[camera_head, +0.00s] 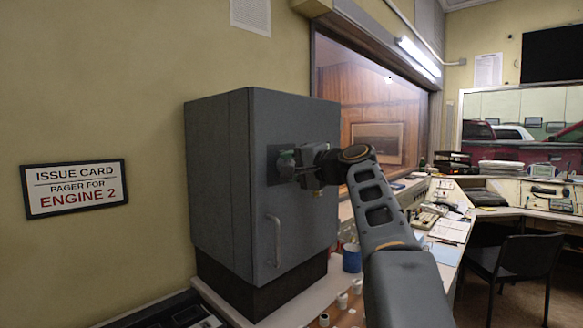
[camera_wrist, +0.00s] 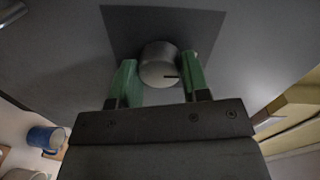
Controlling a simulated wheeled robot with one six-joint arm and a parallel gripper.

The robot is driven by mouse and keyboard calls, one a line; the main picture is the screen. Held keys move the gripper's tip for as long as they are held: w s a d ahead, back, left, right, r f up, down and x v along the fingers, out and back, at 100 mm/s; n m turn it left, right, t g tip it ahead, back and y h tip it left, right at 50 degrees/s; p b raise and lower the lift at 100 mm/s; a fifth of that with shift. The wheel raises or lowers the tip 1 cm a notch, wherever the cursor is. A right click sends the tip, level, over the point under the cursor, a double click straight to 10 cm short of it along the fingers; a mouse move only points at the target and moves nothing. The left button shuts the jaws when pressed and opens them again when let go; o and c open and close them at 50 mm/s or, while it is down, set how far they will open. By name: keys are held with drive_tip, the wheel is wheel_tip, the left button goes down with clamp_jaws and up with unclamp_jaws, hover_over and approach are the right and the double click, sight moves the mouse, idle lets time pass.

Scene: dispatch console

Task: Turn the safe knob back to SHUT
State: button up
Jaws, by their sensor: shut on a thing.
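The grey safe (camera_head: 222,190) stands on a dark plinth on the counter, its door closed against the body. My gripper (camera_head: 287,162) reaches the door from the right. In the wrist view its green fingers (camera_wrist: 160,80) are shut on the knob, one on each side. In the head view the fingers mostly hide the knob. No SHUT lettering is readable in either view.
A vertical door handle (camera_head: 274,240) is below the knob. A blue mug (camera_head: 351,258) and several white cups stand on the counter right of the safe. A wall sign (camera_head: 75,188) reads ISSUE CARD, PAGER FOR ENGINE 2. A dark chair (camera_head: 515,265) stands at the right.

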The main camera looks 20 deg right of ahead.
drive_tip(key=o, duration=0.9)
drive_tip(key=b+v, duration=0.2)
drive_tip(key=v, duration=1.1)
drive_tip(key=shift+s+d+r, duration=0.1)
drive_tip(key=shift+s, duration=0.25)
